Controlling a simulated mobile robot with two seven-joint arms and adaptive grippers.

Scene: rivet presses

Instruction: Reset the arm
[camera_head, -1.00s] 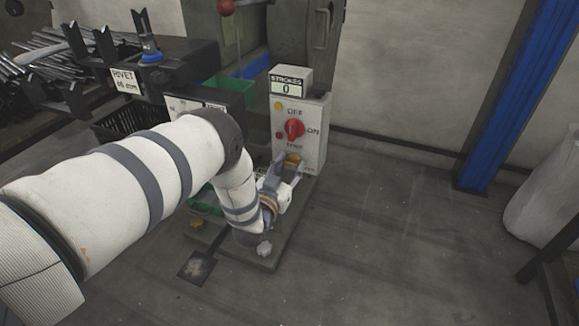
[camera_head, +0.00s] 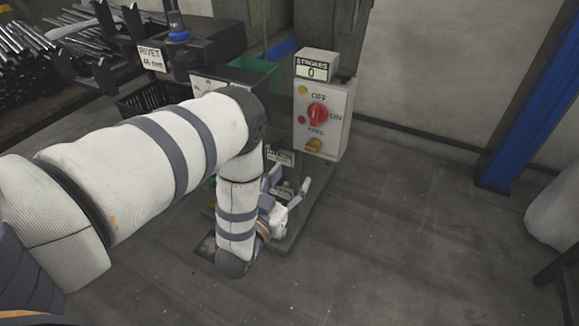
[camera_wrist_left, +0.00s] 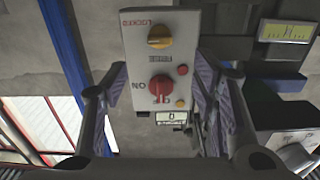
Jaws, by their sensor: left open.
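My left gripper (camera_head: 288,182) is open and empty, low in front of a white control box (camera_head: 335,105) in the head view. The box carries a red rotary knob (camera_head: 317,115) between OFF, ON and FREE marks, and a yellow knob (camera_head: 314,145) near its bottom. No finger touches either knob. In the left wrist view the box (camera_wrist_left: 189,60) appears upside down beyond the spread fingers of the gripper (camera_wrist_left: 160,88). The yellow knob (camera_wrist_left: 160,36) sits there beside the word LOCKED, with the red knob (camera_wrist_left: 161,87) below it. My right gripper is not in view.
A counter reading 0 (camera_head: 316,67) stands on the box. A rack of dark rods (camera_head: 40,50) and a RIVET sign (camera_head: 151,59) are at the left. A blue post (camera_head: 525,110) and white sack (camera_head: 555,212) stand right. The floor (camera_head: 410,235) between is clear.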

